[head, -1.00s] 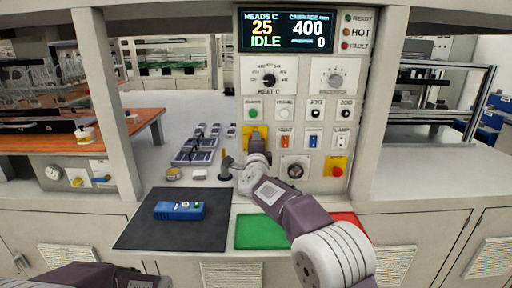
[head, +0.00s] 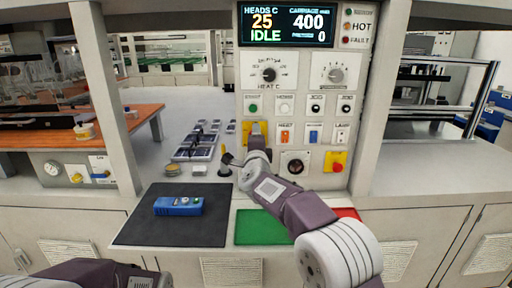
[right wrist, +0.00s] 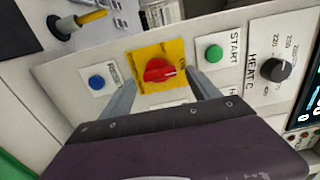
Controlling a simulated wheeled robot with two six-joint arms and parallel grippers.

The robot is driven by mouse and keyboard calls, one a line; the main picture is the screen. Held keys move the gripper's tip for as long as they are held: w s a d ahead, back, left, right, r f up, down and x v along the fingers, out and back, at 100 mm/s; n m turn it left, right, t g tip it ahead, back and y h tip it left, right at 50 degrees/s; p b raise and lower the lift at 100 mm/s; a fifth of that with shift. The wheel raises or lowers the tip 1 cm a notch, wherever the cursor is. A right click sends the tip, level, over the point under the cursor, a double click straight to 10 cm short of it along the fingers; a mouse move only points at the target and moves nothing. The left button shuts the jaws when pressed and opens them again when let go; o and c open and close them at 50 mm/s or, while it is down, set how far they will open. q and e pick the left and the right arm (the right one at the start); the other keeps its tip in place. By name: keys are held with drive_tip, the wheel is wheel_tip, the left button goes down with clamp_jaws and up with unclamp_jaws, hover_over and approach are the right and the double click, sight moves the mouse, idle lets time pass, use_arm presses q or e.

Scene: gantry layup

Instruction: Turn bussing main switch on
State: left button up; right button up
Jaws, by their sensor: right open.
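The main switch is a red rotary knob (right wrist: 160,70) on a yellow plate (right wrist: 148,52) in the right wrist view. A pale mark on the knob points toward the right of that view; the plate's lettering is too small to read surely. In the head view the yellow plate (head: 262,128) is partly hidden by my right arm. My right gripper (right wrist: 163,88) is open, with one finger on each side of the knob in the picture. I cannot tell whether the fingers touch it. Only a link of my left arm shows at the lower left of the head view; its gripper is out of frame.
The display (head: 288,24) reads IDLE. A green START button (right wrist: 214,53) and a blue button (right wrist: 97,82) flank the switch. A black stand (head: 224,172) is left of my right gripper. A blue handheld device (head: 178,206) lies on a dark mat (head: 150,233).

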drive_tip(key=s+b, duration=0.2)
drive_tip(key=s, duration=0.6)
drive_tip(key=d+r+h+p, duration=0.1)
drive_tip(key=d+r+p, duration=0.25)
drive_tip(key=d, duration=0.35)
drive_tip(key=d+r+h+p, duration=0.2)
drive_tip(key=d+p, duration=0.2)
drive_tip(key=d, duration=0.2)
drive_tip(key=s+d+f+n+g+y+p, duration=0.35)
drive_tip(key=s+f+n+g, duration=0.6)
drive_tip(key=s+f, duration=0.75)
drive_tip(key=s+f+n+g, duration=0.7)
drive_tip(key=s+f, duration=0.5)
drive_tip(key=s, duration=0.4)
drive_tip(key=shift+s+d+f+n, duration=0.25)
drive_tip(key=shift+s+d+n, duration=0.1)
drive_tip(key=shift+n, duration=0.4)
